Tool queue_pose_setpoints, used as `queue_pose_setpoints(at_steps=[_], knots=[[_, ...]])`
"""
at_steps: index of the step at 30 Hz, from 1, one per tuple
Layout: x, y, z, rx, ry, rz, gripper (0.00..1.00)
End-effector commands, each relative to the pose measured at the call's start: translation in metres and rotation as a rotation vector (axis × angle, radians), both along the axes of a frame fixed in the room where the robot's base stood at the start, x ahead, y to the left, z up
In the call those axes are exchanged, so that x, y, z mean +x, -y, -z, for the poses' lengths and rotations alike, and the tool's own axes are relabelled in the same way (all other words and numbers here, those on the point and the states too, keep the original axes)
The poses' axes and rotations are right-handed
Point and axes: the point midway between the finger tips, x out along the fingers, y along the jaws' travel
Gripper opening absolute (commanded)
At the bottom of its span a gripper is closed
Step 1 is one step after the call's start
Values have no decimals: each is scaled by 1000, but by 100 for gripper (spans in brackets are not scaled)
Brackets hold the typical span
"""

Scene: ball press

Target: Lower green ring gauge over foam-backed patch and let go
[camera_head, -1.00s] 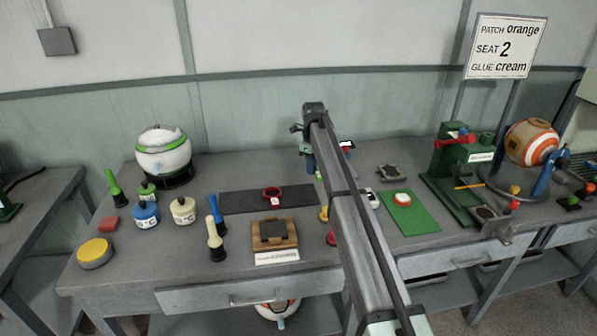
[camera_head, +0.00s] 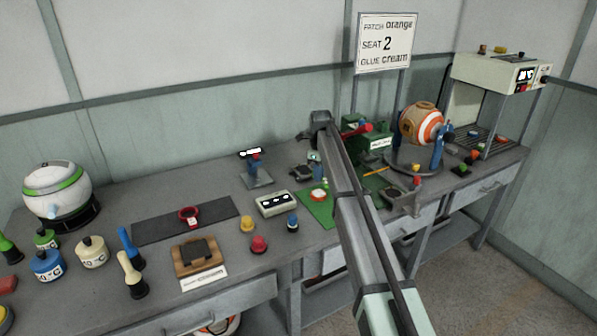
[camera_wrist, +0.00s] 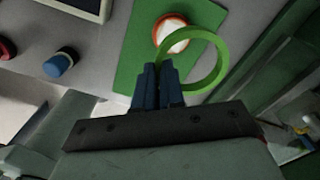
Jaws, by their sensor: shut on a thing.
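My gripper (camera_wrist: 157,85) is shut on the rim of the bright green ring gauge (camera_wrist: 224,60) in the wrist view. The ring extends to the right of the fingertips. The orange-edged patch with a pale centre (camera_wrist: 172,35) lies on the green mat (camera_wrist: 135,45). The ring overlaps the patch's lower right in this view and is not centred on it; its height above the mat is hard to judge. In the head view the patch (camera_head: 318,195) shows on the mat beside my arm. The ring and fingertips are hidden or too small there.
A grey display box (camera_head: 273,203), a blue-topped knob (camera_head: 292,223) and a red knob (camera_head: 259,244) stand left of the mat. A green press (camera_head: 372,140) and a cradled orange-white ball (camera_head: 421,124) stand to the right. A sign (camera_head: 386,43) reads patch orange, seat 2, glue cream.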

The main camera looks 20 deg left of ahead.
Motion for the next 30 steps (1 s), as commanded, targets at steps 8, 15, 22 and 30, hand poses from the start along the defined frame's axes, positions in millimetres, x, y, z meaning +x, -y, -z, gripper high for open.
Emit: queue_pose_setpoints(at_steps=[8,15,22,30], knots=[[-11,2,1,1,1,-197,0],[-11,1,2,1,1,-282,0],[-11,1,9,1,1,-286,0],[-12,1,27,0,0,-285,0]])
